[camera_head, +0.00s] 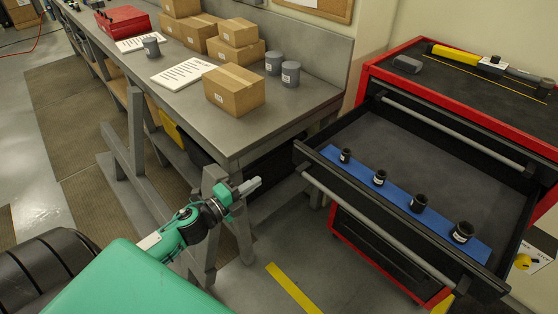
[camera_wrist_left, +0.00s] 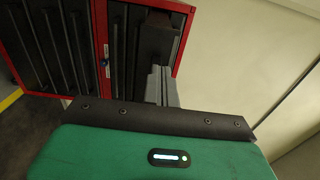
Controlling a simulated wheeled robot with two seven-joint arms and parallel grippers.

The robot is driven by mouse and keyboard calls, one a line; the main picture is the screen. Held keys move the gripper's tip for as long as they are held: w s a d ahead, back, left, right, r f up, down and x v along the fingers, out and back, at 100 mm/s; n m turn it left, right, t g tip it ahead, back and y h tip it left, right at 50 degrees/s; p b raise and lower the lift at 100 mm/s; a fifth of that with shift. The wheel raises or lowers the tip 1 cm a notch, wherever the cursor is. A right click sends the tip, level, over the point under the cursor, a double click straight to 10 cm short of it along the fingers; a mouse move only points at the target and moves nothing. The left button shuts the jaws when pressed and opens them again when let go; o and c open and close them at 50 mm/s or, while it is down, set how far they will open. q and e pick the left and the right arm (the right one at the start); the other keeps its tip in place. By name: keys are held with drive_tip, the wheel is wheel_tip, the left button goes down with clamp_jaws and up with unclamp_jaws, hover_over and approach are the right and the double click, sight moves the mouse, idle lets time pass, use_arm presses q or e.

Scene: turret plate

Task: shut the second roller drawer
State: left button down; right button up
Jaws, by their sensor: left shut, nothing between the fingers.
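The red roller cabinet (camera_head: 411,50) stands at the right of the head view. Below the closed top drawer handle (camera_head: 450,130), the second drawer (camera_head: 375,135) is pulled far out. A grey bar handle (camera_head: 375,222) runs along its front. A blue strip (camera_head: 400,200) with several black sockets lies inside. My left gripper (camera_head: 250,186) is shut and empty, left of the drawer front and apart from it, near the bench end. In the left wrist view, its fingers (camera_wrist_left: 163,88) show before a red-framed dark cabinet (camera_wrist_left: 135,45). My right gripper is not in view.
A grey workbench (camera_head: 245,130) with cardboard boxes (camera_head: 234,90), grey canisters (camera_head: 290,74) and papers (camera_head: 183,72) stands left of the cabinet. Its leg (camera_head: 238,220) is close to my left gripper. A yellow floor stripe (camera_head: 293,288) crosses open floor before the drawer.

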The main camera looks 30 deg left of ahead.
use_arm(q)
drive_tip(key=p, duration=0.5)
approach(296, 155)
drive_tip(key=x, duration=0.5)
drive_tip(key=shift+w+d+r, duration=0.1)
drive_tip(key=shift+w, duration=0.1)
drive_tip(key=shift+w+d, duration=0.25)
drive_tip(key=shift+w, duration=0.45)
